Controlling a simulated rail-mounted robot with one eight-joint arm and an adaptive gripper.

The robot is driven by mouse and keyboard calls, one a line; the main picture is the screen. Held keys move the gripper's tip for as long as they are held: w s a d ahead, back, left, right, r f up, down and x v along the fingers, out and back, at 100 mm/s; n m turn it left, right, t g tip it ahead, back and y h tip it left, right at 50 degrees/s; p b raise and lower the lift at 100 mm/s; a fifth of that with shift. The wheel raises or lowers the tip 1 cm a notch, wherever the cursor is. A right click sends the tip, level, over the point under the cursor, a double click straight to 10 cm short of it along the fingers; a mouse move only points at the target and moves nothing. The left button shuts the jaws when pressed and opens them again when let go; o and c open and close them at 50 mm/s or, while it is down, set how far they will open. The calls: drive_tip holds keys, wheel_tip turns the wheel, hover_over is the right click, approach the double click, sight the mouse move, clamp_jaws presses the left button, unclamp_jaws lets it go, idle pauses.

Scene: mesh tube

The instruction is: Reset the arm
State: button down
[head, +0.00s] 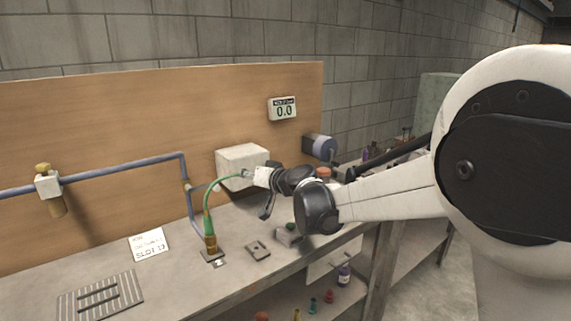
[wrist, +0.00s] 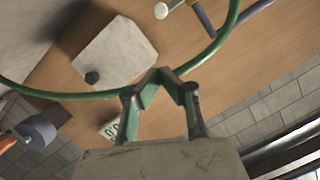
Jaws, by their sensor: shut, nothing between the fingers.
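My arm reaches in from the right in the head view. My gripper (head: 247,174) is small there, in front of the white box (head: 236,157) on the wooden backboard. In the wrist view, my gripper (wrist: 165,74) has green-edged fingers drawn together with nothing held between them. A green hose (wrist: 60,95) curves across that view close to the fingers; I cannot tell whether it touches them. In the head view the green hose (head: 211,190) rises from an upright brass and green fitting (head: 209,235) on the bench towards my gripper, where its end is unclear.
A blue-grey pipe (head: 120,168) runs along the backboard with a brass valve (head: 48,185). A display (head: 283,108) reads 0.0. A slotted plate (head: 100,297), a white card (head: 149,244) and a small metal plate (head: 257,250) lie on the bench.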

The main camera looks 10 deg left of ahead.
drive_tip(key=s+d+r+h, duration=0.15)
drive_tip(key=s+d, duration=0.25)
drive_tip(key=d, duration=0.4)
drive_tip(key=s+d+r+m+h, duration=0.1)
drive_tip(key=s+d+h, duration=0.1)
drive_tip(key=s+d, duration=0.45)
drive_tip(key=s+d+r+h, duration=0.1)
drive_tip(key=s+d+h, duration=0.15)
drive_tip(key=d, duration=0.65)
drive_tip(key=s+d+f+m+g+h, duration=0.1)
drive_tip(key=s+d+f, duration=0.4)
drive_tip(key=s+d, duration=0.7)
drive_tip(key=s+d+f+m+h, duration=0.3)
drive_tip(key=s+d+f+h, duration=0.2)
drive_tip(key=s+d, duration=0.7)
drive_tip(key=shift+s+d+f+g+h, duration=0.3)
drive_tip(key=shift+d+g+h, duration=0.1)
drive_tip(key=shift+h, duration=0.1)
drive_tip(key=c, duration=2.4)
unclamp_jaws()
